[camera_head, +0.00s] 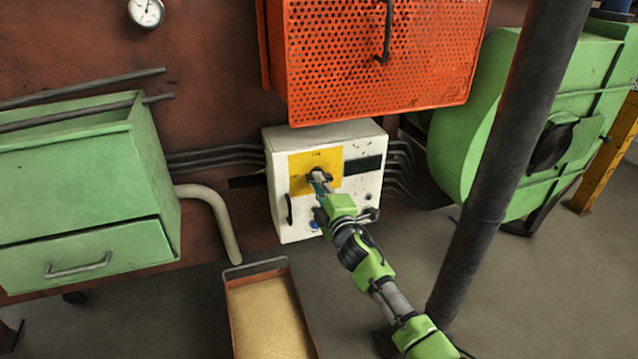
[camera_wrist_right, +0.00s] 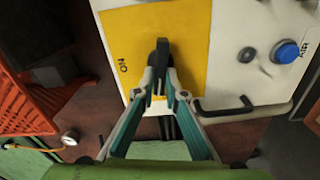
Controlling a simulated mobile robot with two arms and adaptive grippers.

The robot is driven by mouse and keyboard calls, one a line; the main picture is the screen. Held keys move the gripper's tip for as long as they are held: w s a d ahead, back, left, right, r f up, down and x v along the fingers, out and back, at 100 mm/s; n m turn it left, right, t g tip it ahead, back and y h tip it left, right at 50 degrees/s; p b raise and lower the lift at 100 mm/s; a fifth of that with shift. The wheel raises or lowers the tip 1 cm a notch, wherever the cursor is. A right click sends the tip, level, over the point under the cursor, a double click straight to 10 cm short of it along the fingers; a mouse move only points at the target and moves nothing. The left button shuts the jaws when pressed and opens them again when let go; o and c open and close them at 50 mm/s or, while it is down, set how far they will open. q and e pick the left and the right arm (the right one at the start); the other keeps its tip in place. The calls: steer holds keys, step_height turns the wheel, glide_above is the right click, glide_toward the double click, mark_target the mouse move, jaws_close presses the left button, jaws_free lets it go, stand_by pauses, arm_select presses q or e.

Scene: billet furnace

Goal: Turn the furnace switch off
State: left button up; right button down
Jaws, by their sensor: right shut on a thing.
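The furnace switch is a dark knob (camera_head: 314,172) on a yellow plate (camera_head: 297,165) on the front of a white control box (camera_head: 352,138). In the right wrist view the knob (camera_wrist_right: 161,52) stands out from the yellow plate (camera_wrist_right: 187,25), with the word "ON" printed on the plate to its left. My right gripper (camera_head: 320,179) reaches up to the box from the lower right. In the wrist view its fingers (camera_wrist_right: 160,86) are closed around the knob, hiding part of it. My left gripper is not in view.
A blue button (camera_wrist_right: 286,53) and a dark handle (camera_wrist_right: 226,110) are on the box. An orange perforated guard (camera_head: 380,60) hangs above it. A dark pole (camera_head: 510,150) stands right of my arm, a green cabinet (camera_head: 75,190) at left, a shallow tray (camera_head: 266,315) below.

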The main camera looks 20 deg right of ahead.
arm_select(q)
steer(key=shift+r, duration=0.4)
arm_select(e)
steer(key=shift+f+n, duration=0.15)
steer(key=shift+n, duration=0.95)
steer(key=c, duration=2.1)
jaws_free()
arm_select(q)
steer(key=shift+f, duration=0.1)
arm_select(e)
steer(key=s, duration=1.2)
steer(key=shift+d, duration=0.2)
